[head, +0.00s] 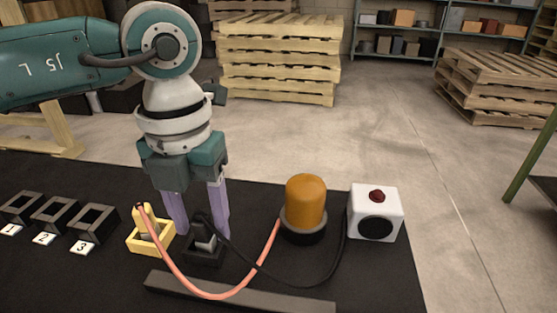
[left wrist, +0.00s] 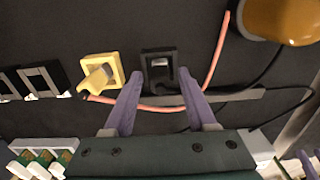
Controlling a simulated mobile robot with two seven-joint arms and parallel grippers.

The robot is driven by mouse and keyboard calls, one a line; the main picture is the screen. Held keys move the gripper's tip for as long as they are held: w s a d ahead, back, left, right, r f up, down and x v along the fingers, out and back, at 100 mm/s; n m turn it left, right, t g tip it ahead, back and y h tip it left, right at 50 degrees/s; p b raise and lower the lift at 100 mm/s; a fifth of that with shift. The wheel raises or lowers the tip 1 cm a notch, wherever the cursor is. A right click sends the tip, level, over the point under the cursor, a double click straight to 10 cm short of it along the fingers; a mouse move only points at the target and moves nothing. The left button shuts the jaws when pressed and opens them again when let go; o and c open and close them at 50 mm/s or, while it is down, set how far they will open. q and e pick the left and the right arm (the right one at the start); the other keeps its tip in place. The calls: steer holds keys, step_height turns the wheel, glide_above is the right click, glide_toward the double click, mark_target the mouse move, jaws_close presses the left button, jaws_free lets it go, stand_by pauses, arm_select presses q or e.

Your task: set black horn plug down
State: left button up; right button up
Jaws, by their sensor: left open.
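The black horn plug (head: 204,237) sits in a black square holder (head: 206,257) on the dark table. A black cable runs from it to the white horn box (head: 375,226) with a red dome and black round face. My left gripper (head: 199,231) is open, its two purple fingers pointing down on either side of the plug. In the left wrist view the black holder (left wrist: 146,60) and plug (left wrist: 159,77) lie just beyond and between the fingertips (left wrist: 159,76); a gap shows on both sides.
A yellow holder (head: 138,243) with the orange-cabled plug stands close left. The orange beacon (head: 306,200) stands right, and a grey bar (head: 240,296) lies in front. Numbered black holders (head: 93,222) line the left. Cables loop across the front.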

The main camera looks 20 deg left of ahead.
mark_target(200, 218)
arm_select(q)
steer(key=shift+r, duration=0.45)
step_height(200, 218, up, 11)
steer(key=p, duration=0.1)
steer(key=shift+r, duration=0.2)
